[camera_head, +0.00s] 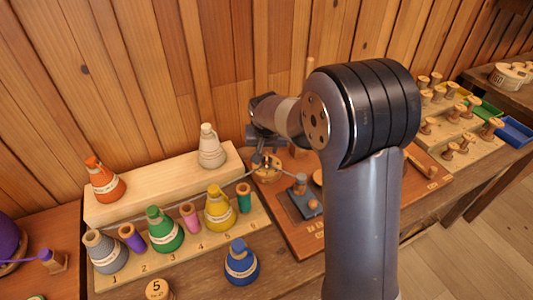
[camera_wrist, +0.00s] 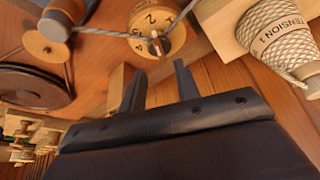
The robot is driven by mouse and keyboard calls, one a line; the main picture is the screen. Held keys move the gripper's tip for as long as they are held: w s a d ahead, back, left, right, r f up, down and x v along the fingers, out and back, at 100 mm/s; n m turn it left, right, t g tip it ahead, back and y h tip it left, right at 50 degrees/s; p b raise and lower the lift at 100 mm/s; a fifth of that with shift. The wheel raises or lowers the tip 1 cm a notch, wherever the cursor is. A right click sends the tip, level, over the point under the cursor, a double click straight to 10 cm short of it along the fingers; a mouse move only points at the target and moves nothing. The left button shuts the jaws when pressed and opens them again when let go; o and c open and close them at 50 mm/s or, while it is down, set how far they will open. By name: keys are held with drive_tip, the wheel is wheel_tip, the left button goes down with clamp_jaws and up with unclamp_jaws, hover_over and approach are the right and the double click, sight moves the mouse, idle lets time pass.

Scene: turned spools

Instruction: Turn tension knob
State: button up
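In the head view the round wooden piece (camera_head: 267,172) on the reddish board appears to be the same dial, partly hidden by my wrist. My gripper (camera_wrist: 159,68) shows two dark fingers spread apart with nothing between them. The fingertips point toward the dial's peg and appear short of it. In the head view my gripper (camera_head: 262,157) is just above the dial, its fingers hard to make out.
A grey thread (camera_wrist: 100,32) runs to the dial. A dark wheel (camera_wrist: 32,86) is at left. Several coloured cones stand on a numbered wooden rack (camera_head: 185,250).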

sight(267, 157)
drive_tip(key=shift+p+x, duration=0.3)
drive_tip(key=shift+x, duration=2.65)
drive_tip(key=shift+c, duration=0.3)
clamp_jaws()
